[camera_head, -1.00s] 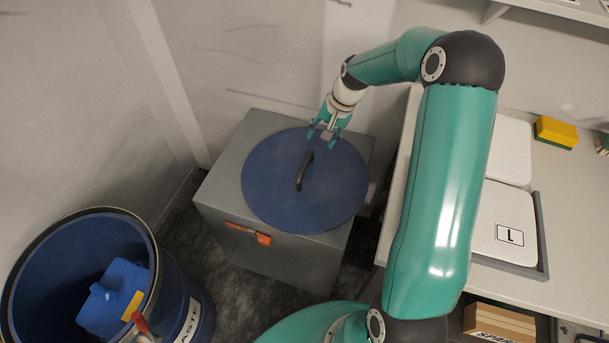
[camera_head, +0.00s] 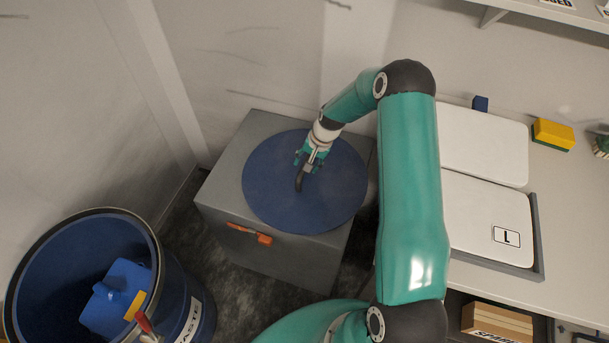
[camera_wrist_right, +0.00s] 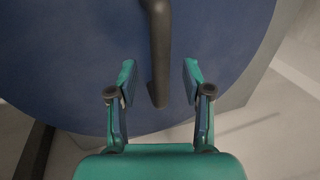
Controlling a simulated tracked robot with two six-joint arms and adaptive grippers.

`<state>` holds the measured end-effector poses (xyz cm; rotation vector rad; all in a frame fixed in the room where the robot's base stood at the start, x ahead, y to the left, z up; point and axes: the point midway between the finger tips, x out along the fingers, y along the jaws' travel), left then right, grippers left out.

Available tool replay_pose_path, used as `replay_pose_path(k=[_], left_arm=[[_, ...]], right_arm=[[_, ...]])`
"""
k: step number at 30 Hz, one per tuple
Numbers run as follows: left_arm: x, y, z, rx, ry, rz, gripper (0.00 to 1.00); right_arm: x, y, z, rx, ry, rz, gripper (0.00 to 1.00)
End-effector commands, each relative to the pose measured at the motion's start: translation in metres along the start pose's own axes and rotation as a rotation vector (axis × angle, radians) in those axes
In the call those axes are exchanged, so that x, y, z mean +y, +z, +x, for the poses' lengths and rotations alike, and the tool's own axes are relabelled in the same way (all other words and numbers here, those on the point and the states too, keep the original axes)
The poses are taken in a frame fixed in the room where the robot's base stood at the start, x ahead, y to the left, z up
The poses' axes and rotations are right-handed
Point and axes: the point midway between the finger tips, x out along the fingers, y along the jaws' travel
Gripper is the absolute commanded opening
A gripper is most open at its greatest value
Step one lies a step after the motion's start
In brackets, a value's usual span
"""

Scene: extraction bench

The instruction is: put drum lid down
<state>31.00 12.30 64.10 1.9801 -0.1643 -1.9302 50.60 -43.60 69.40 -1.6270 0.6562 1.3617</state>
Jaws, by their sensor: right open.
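The drum lid (camera_head: 335,190) is a round blue disc lying flat on top of a grey box (camera_head: 232,165). Its dark bar handle (camera_head: 299,181) stands up near the middle. My right gripper (camera_head: 307,165) is over the lid at the far end of the handle. In the right wrist view, the gripper (camera_wrist_right: 159,82) is open, with one finger on each side of the handle (camera_wrist_right: 159,50) and a gap on both sides. The lid (camera_wrist_right: 60,60) fills much of that view. My left gripper is not in view.
An open blue waste drum (camera_head: 180,290) stands at the lower left with a blue container (camera_head: 115,295) inside. An orange latch (camera_head: 250,234) is on the box front. A bench with white lids (camera_head: 485,215) and a yellow sponge (camera_head: 553,134) is at the right.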

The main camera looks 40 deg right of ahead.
Motion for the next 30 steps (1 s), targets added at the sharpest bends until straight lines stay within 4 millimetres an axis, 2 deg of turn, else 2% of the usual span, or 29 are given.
replay_pose_path(k=[3, 6, 14, 21, 23, 30], left_arm=[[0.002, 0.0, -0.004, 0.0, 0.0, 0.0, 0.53], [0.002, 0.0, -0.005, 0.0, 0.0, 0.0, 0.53], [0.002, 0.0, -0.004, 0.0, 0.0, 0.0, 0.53], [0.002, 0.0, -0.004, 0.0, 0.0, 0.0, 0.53], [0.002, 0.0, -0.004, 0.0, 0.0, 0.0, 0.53], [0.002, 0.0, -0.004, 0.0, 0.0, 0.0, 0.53]], right_arm=[[0.0, 0.0, 0.017, -0.002, 0.001, 0.0, 0.5], [0.0, 0.0, 0.024, 0.0, 0.0, 0.0, 0.5], [-0.001, 0.0, 0.026, 0.0, 0.0, -0.001, 0.48], [-0.001, 0.0, 0.026, 0.0, 0.0, -0.001, 0.08], [-0.001, 0.0, 0.026, 0.0, 0.0, -0.001, 0.0], [-0.001, 0.0, 0.026, 0.0, 0.0, -0.002, 0.0]])
